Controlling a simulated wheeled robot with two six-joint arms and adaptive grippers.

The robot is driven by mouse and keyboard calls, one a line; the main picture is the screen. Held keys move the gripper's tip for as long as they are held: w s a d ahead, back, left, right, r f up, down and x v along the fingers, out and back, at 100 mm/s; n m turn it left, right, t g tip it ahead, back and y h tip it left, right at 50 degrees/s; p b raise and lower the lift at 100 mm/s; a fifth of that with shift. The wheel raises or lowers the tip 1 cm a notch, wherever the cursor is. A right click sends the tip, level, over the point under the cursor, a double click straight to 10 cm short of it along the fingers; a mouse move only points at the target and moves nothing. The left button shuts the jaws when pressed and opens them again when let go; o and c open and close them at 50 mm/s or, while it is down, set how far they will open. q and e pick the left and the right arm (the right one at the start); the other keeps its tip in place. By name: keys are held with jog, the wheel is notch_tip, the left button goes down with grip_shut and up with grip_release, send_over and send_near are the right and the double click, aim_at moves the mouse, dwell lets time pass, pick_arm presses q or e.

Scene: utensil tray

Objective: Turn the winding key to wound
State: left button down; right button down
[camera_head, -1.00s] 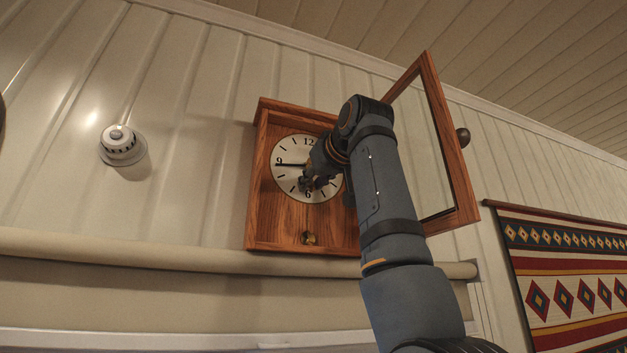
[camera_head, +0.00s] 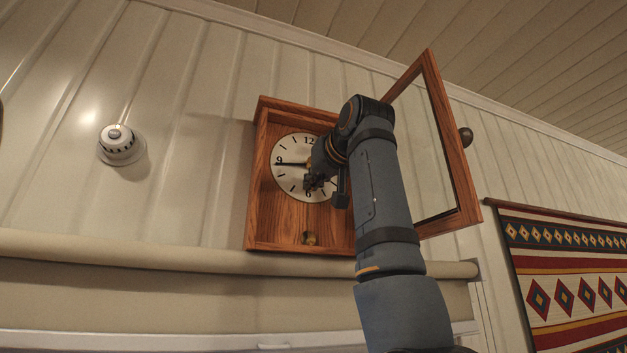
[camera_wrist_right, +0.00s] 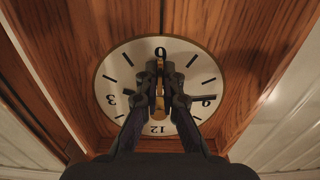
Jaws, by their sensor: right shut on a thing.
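A wooden wall clock (camera_head: 280,222) hangs with its glazed door (camera_head: 466,203) swung open to the right. Its white dial (camera_head: 287,182) has black marks and hands. My right gripper (camera_head: 313,182) is at the dial, covering its centre and right part. In the right wrist view the dial (camera_wrist_right: 115,75) appears upside down. There my right gripper (camera_wrist_right: 161,72) is shut on a brass-coloured piece, seemingly the winding key (camera_wrist_right: 159,92), at the dial's middle. Most of the key is hidden between the fingers, so its angle cannot be told. My left gripper is not in view.
A brass pendulum bob (camera_head: 309,238) shows low in the case. A white round detector (camera_head: 120,145) is on the wall at left. A rolled blind (camera_head: 130,249) runs below the clock. A patterned hanging (camera_head: 570,265) is at right.

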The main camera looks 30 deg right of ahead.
jog(key=shift+m+p, duration=2.45)
jog(key=shift+m, duration=13.65)
jog(key=c, duration=1.5)
grip_release()
jog(key=shift+s, duration=0.1)
jog(key=shift+r, duration=0.1)
